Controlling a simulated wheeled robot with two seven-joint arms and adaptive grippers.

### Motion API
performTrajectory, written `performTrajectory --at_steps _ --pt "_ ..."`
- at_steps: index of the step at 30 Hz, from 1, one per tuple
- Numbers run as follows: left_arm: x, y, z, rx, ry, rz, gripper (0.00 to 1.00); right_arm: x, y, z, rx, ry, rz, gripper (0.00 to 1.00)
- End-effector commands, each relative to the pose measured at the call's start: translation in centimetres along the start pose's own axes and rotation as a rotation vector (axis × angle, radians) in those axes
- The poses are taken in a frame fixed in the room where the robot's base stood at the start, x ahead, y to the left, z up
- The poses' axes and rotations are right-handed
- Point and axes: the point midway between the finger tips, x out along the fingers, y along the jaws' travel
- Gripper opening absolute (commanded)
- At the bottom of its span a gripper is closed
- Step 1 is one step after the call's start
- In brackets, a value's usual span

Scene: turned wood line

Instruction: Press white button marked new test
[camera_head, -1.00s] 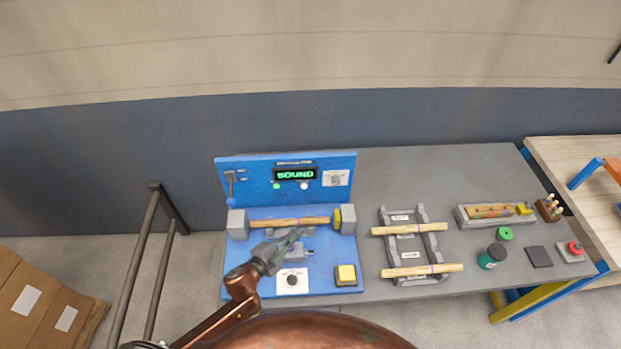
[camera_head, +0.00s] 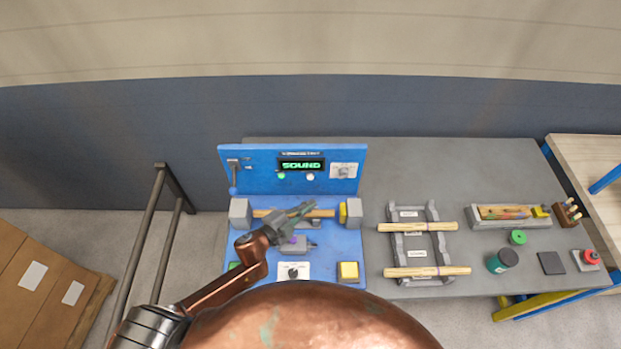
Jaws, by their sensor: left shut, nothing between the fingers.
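The blue test machine (camera_head: 335,241) stands at the left end of the grey table, with an upright back panel. A small round white button (camera_head: 310,177) sits on that panel, right of a lit green one (camera_head: 281,176) and below a display (camera_head: 302,165) reading SOUND. Any label by the white button is too small to read. My left gripper (camera_head: 306,208) is shut and empty, in front of and below the button, apart from it in the picture. It covers part of a wooden rod (camera_head: 326,213) held between two grey blocks. My right gripper is out of view.
A lever (camera_head: 233,176) stands at the panel's left. A yellow button (camera_head: 348,271) and a dial (camera_head: 293,271) sit at the machine's front. Right of it are a rack with two rods (camera_head: 415,272), a tray (camera_head: 512,223), a green jar (camera_head: 497,263) and a red button (camera_head: 591,257).

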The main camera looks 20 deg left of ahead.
Motion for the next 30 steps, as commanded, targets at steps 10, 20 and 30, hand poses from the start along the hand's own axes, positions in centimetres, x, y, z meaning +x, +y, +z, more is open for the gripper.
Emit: performTrajectory --at_steps 10,20,30 --pt "3.3 -2.5 2.6 0.002 -0.003 -0.003 0.00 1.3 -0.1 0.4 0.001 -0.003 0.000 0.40" --pt "5.0 -3.8 3.9 -0.001 -0.003 -0.002 0.00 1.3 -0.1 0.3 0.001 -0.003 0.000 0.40" --pt "5.1 -3.9 4.0 -0.001 -0.003 -0.002 0.00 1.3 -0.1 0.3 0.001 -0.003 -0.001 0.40"
